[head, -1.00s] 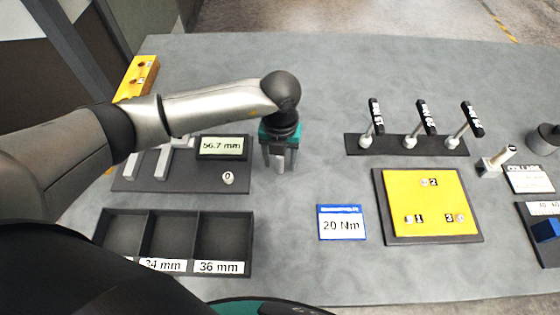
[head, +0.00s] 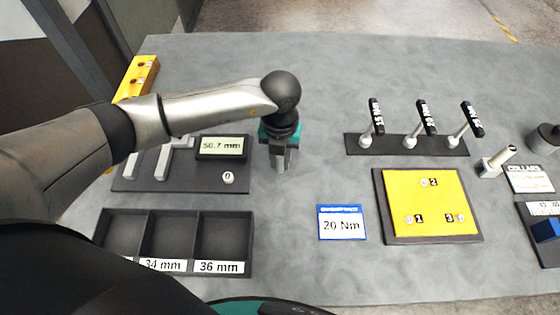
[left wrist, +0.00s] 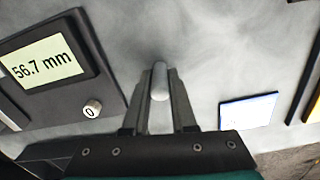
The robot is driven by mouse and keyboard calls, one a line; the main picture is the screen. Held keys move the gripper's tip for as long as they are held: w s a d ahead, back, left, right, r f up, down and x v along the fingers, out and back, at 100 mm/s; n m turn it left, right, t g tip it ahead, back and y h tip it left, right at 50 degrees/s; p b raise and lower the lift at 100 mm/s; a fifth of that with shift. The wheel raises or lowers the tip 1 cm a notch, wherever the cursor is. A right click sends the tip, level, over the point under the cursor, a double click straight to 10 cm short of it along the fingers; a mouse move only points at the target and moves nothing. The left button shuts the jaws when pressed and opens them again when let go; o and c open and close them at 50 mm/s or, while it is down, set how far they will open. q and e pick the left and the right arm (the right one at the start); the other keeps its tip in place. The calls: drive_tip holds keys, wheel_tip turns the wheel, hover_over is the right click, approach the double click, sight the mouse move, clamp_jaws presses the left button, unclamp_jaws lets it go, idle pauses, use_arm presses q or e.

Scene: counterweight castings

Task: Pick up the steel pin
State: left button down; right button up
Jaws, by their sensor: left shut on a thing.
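The steel pin (left wrist: 160,82) shows in the left wrist view as a short, light grey, round-ended cylinder between the fingertips. My left gripper (head: 279,168) points down at the grey table, right of the gauge with the display, and is shut on the pin. Its fingers also show in the left wrist view (left wrist: 160,90), one on each side of the pin. In the head view I cannot tell the pin from the fingers. I cannot tell whether the pin still touches the table. My right gripper is not in view.
The gauge display (head: 221,146) reads 56.7 mm in the left wrist view. A dark tray (head: 250,228) with three compartments stands in front. A blue-edged 20 Nm card (head: 342,222), a yellow numbered plate (head: 440,195) and a rack of three wrenches (head: 388,145) are to the right.

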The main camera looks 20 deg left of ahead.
use_arm(q)
drive_tip(key=shift+r, duration=0.15)
wheel_tip(320, 180, up, 20)
idle(0.5)
